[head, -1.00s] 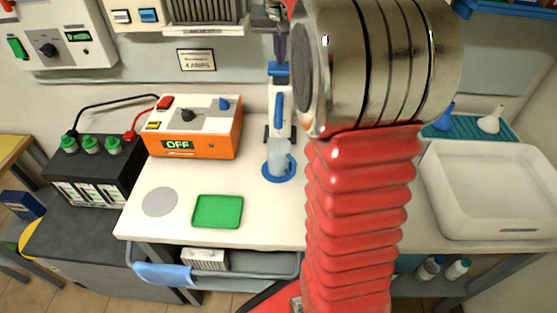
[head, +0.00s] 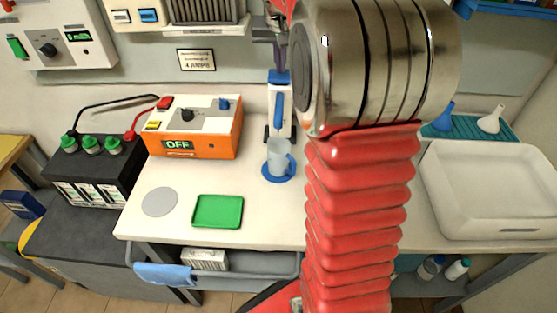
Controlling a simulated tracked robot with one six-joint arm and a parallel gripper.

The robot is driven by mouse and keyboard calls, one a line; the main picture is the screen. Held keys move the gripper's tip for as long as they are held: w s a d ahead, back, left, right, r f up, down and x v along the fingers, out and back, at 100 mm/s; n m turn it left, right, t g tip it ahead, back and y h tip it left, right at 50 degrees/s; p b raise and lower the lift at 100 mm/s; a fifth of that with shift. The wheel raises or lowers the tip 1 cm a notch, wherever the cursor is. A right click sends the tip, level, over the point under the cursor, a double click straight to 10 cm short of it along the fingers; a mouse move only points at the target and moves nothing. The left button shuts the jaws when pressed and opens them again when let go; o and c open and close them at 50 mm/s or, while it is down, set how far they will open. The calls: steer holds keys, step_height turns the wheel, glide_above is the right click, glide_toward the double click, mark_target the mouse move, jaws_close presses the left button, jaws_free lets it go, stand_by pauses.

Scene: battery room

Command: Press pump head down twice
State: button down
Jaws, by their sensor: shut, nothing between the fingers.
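The pump dispenser (head: 282,104) is white with a blue front piece and stands upright at the back of the white bench. Its blue pump head (head: 279,77) is on top. My gripper (head: 278,62) is shut and empty, pointing down right over the pump head; its tips look to be at or on the head, but contact is too small to tell. A translucent blue jug (head: 279,158) stands on a blue round base in front of the dispenser. Part of my gripper is hidden behind my large metal arm joint.
An orange charger box (head: 195,130) reading OFF stands left of the dispenser. A green tray (head: 217,211) and a grey disc (head: 160,202) lie in front. A white basin (head: 490,236) is at right. The front-middle bench is clear.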

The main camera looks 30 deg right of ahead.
stand_by(0.4)
steer(key=shift+r, duration=2.25)
step_height(320, 180, up, 6)
stand_by(0.3)
stand_by(0.4)
